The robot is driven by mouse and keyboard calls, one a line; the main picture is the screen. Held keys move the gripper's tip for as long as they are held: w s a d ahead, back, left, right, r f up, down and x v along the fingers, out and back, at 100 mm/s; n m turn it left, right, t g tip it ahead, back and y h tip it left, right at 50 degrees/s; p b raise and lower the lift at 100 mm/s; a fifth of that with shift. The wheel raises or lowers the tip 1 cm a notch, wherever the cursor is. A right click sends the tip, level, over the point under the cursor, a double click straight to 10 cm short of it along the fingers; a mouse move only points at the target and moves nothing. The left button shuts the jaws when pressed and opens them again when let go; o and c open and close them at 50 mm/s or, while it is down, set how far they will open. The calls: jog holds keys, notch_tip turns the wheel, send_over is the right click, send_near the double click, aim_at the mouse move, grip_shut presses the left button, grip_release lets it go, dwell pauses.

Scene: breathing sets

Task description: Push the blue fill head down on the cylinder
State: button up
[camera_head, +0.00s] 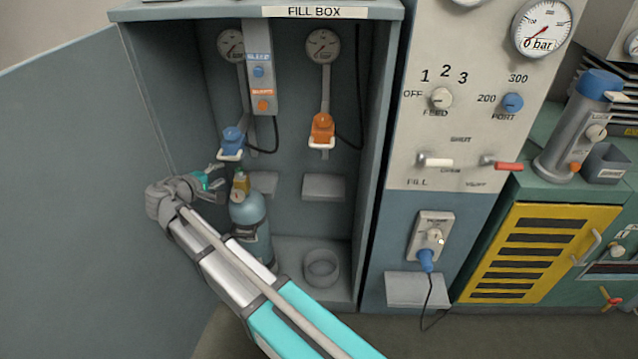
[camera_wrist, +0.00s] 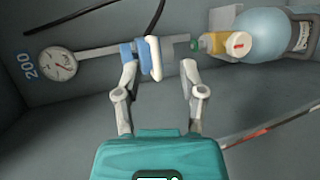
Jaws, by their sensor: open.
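The blue fill head (camera_head: 232,137) hangs on its gauge rail at the left in the open fill box, with a white handle bar at its lower end. A blue-grey cylinder (camera_head: 249,212) stands upright below it, with a yellow valve top (camera_head: 241,183). A gap shows between head and valve. My gripper (camera_head: 218,178) is open and empty, left of the valve and below the head. In the wrist view the fill head (camera_wrist: 143,60) appears beyond the fingertips, nearer the left finger. The cylinder (camera_wrist: 262,35) lies to the right there. I cannot tell whether a finger touches the head.
An orange fill head (camera_head: 322,128) hangs at the right in the box, above an empty ring holder (camera_head: 321,267). The open box door (camera_head: 80,190) is close on my arm's left. Grey ledges (camera_head: 323,187) stick out from the back wall. A control panel (camera_head: 470,100) stands right.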

jog(key=s+d+f+m+g+y+p, duration=0.1)
jog(key=d+m+g+y+p, duration=0.1)
jog(key=d, duration=1.1)
jog(key=d+f+m+g+y+p, duration=0.1)
jog(key=d+f+p, duration=0.1)
jog(key=d, duration=1.2)
jog(key=shift+s+d+m+g+y, duration=0.15)
jog(key=shift+s+m+g+y, duration=0.2)
jog(key=shift+m+g+y, duration=0.05)
jog(key=s+d+f+m+g+y, duration=0.1)
jog(key=s+d+f+m+g, duration=0.1)
jog(key=s+d+m+g, duration=0.1)
jog(key=s+d+f+m+g+y, duration=0.1)
jog(key=s+d+f+m+g, duration=0.1)
jog(key=s+d, duration=0.4)
jog(key=s+d+f+m+g+y, duration=0.1)
jog(key=s+d+f+m+g, duration=0.1)
jog(key=s+d+m+g, duration=0.1)
jog(key=shift+s+d+m+g, duration=0.25)
jog(key=shift+s+d, duration=0.15)
jog(key=shift+d, duration=0.25)
jog(key=shift+s+d+m+g, duration=0.15)
jog(key=shift+s+d+g, duration=0.15)
jog(key=shift+d, duration=0.3)
